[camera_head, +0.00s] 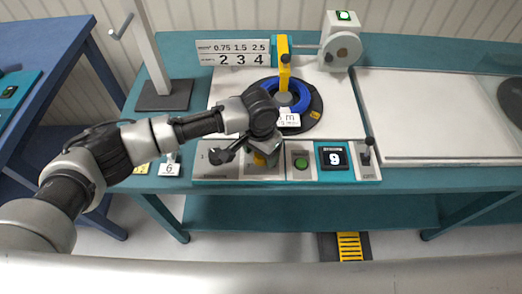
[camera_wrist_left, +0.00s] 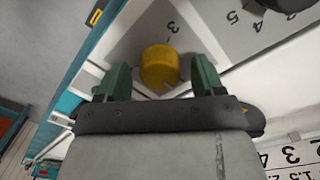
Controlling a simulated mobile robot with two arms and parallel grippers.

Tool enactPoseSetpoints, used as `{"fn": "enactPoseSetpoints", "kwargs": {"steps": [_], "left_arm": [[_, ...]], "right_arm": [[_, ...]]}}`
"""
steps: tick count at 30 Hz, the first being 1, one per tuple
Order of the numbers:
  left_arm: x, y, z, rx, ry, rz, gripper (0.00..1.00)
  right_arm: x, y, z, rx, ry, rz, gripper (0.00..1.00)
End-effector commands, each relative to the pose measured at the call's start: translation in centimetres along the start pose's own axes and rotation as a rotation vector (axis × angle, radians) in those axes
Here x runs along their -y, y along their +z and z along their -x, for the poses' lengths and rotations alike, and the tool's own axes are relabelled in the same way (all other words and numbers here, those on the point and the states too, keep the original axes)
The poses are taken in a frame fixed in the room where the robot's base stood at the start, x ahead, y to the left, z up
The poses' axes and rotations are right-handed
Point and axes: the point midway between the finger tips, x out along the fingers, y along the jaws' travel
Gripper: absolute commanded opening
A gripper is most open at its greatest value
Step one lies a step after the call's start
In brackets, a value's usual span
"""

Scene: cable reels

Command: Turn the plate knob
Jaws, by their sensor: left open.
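A yellow knob (camera_wrist_left: 160,67) sits on the grey control panel (camera_wrist_left: 135,38), near a printed 3, in the left wrist view. In the head view it shows only partly (camera_head: 260,159) below my left gripper (camera_head: 263,152). My left gripper is open, with its green fingers on either side of the yellow knob. I cannot tell whether the fingers touch it. A dark knob (camera_wrist_left: 285,4) beside printed numbers is cut off at the top right of the wrist view. Neither view shows a readable label naming the plate knob. My right gripper is not in view.
Behind are a blue cable coil (camera_head: 301,103), a yellow arm (camera_head: 284,65) and a number board (camera_head: 233,53). A pale plate (camera_head: 430,115) at right is mostly clear.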

Motion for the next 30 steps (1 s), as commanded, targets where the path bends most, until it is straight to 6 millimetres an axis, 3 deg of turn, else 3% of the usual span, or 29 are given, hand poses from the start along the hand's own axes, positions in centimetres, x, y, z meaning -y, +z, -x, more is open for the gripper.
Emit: {"fn": "enactPoseSetpoints", "kwargs": {"steps": [2,12,22,30], "left_arm": [[0.0,0.0,0.0,0.0,0.0,0.0,0.68],[0.0,0.0,0.0,0.001,0.0,0.0,0.19],[0.0,0.0,0.2,0.004,0.002,-0.053,0.19],[0.0,0.0,0.3,0.012,0.003,-0.232,0.19]], "right_arm": [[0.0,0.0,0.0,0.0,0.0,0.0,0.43],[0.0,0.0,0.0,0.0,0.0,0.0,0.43],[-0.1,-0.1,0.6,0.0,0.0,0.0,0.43],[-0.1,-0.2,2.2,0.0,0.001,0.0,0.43]]}}
